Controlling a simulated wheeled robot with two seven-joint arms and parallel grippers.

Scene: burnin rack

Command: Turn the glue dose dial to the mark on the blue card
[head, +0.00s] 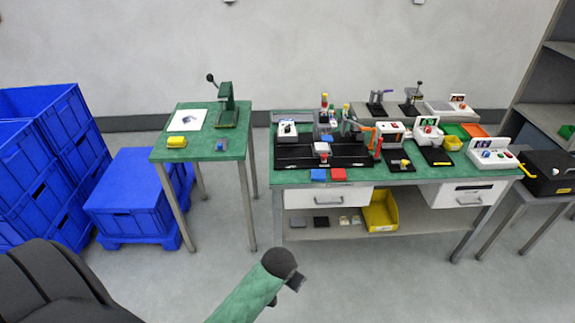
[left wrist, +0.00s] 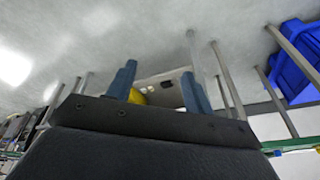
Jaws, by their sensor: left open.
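A flat blue card (head: 318,174) lies at the front edge of the green-topped bench (head: 375,178), beside a red card (head: 338,174). Any mark on it is too small to see. White units with coloured knobs stand on the bench, one at the right end (head: 492,156) and one further back (head: 427,128); I cannot tell which carries the glue dose dial. My left gripper (head: 296,283) is in front of the bench, well short of it, over the floor. In the left wrist view its two blue fingers (left wrist: 160,88) are apart with nothing between them. My right gripper is not in view.
A smaller green table (head: 200,148) with a lever press (head: 227,108) stands left of the bench, with a floor gap between. Blue crates (head: 125,205) are stacked at far left. A yellow bin (head: 381,214) sits on the bench's lower shelf. Floor in front is clear.

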